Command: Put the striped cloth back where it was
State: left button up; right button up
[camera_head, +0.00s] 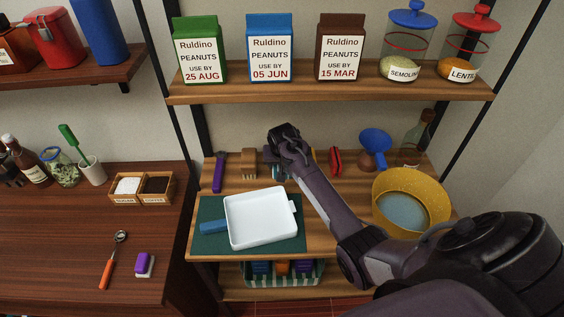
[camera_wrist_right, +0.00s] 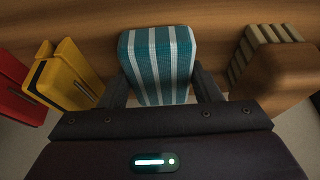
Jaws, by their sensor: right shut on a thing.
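The striped cloth (camera_wrist_right: 160,62), teal with white stripes, is between the two fingers of my right gripper (camera_wrist_right: 162,88) in the right wrist view. The gripper is shut on it. In the head view my right gripper (camera_head: 284,158) is over the back of the middle wooden shelf, and a small part of the cloth (camera_head: 278,173) shows below it. The cloth is upright in a row between a wooden brush (camera_wrist_right: 278,72) and a yellow item (camera_wrist_right: 70,78). I cannot tell whether it touches the shelf. My left gripper is not in view.
A purple tool (camera_head: 219,171) and a red item (camera_head: 335,160) stand in the same row. In front, a white tray (camera_head: 262,218) lies on a green mat (camera_head: 212,243). A yellow sieve (camera_head: 398,184) and blue funnel (camera_head: 375,143) are right. A striped bin (camera_head: 246,273) is below.

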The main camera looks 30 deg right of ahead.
jog(key=shift+f, duration=0.1)
jog(key=o, duration=0.9)
jog(key=shift+r, duration=0.2)
jog(key=b+v, duration=0.1)
jog(key=v, duration=1.1)
